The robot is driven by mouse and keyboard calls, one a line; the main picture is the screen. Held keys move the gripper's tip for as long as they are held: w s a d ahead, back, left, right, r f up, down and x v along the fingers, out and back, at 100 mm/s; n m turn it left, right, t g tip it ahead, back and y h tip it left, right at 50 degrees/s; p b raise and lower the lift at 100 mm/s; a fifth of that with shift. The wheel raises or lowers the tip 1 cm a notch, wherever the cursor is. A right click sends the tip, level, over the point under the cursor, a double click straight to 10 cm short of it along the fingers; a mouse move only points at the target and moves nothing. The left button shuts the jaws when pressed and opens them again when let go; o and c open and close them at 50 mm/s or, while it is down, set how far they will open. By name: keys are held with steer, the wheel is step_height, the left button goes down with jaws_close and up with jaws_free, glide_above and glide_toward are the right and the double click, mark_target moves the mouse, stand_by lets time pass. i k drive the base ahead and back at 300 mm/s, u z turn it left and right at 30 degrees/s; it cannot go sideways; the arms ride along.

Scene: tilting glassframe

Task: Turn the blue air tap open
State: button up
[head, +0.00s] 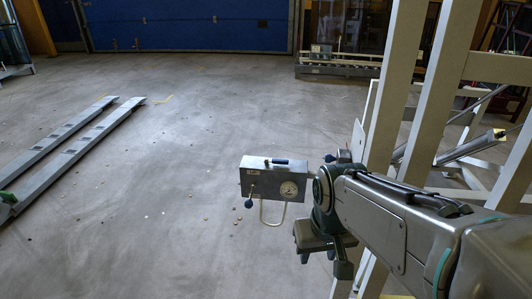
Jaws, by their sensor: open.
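A grey metal control box (259,182) is in the middle of the head view. A dark blue handle (281,161) lies flat along its top. A blue ball knob (249,203) hangs at its lower left front. I cannot tell for certain which of these two blue parts is the air tap. My gripper (324,261) is right of the box and lower in the picture, open, apart from both blue parts. No object shows between its fingers, though my wrist hides part of the area behind it.
A pale tube loop (272,222) hangs under the box. Tall light-grey frame posts (393,90) stand close on the right, behind my arm. Two long grey rails (75,141) lie on the floor at left. The floor between is mostly open, with small scattered bits.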

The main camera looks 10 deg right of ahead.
mark_target(267, 161)
steer(key=k, duration=0.5)
steer(key=u, duration=0.5)
steer(key=i, duration=1.6)
steer(key=z, duration=0.45)
